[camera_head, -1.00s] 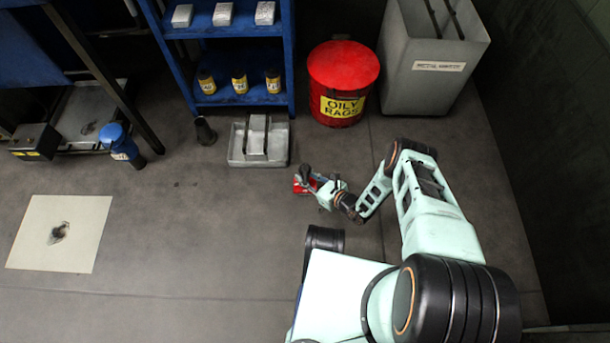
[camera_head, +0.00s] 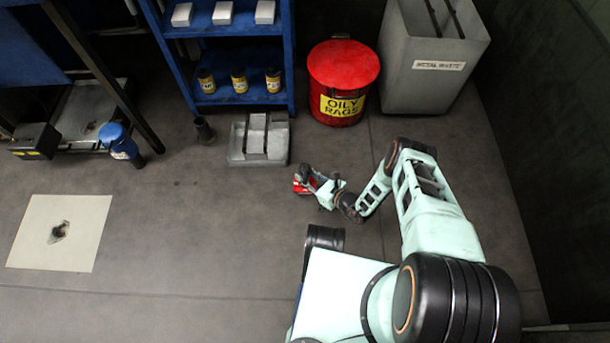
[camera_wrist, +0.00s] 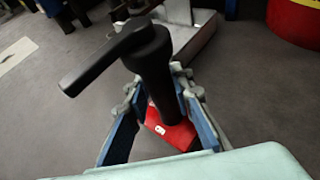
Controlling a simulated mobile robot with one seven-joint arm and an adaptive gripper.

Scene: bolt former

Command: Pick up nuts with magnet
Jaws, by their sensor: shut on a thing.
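My gripper (camera_head: 316,184) is shut on a magnet tool with a black handle and side lever (camera_wrist: 150,62) and a red body (camera_wrist: 172,134). In the wrist view its blue-padded fingers (camera_wrist: 158,92) lie on either side of the black handle, and the red body shows between and below them. In the head view the red part of the magnet (camera_head: 303,187) is at the end of my arm, over the grey floor. I cannot make out any nuts. A beige sheet (camera_head: 88,215) on the floor at left bears a small dark patch (camera_head: 59,232), too small to identify.
A grey divided tray (camera_head: 236,157) stands on the floor behind and left of my gripper. A red oily-rags bin (camera_head: 343,72), a grey metal-waste bin (camera_head: 432,85) and a blue shelf (camera_head: 222,100) stand at the back. The floor between sheet and gripper is clear.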

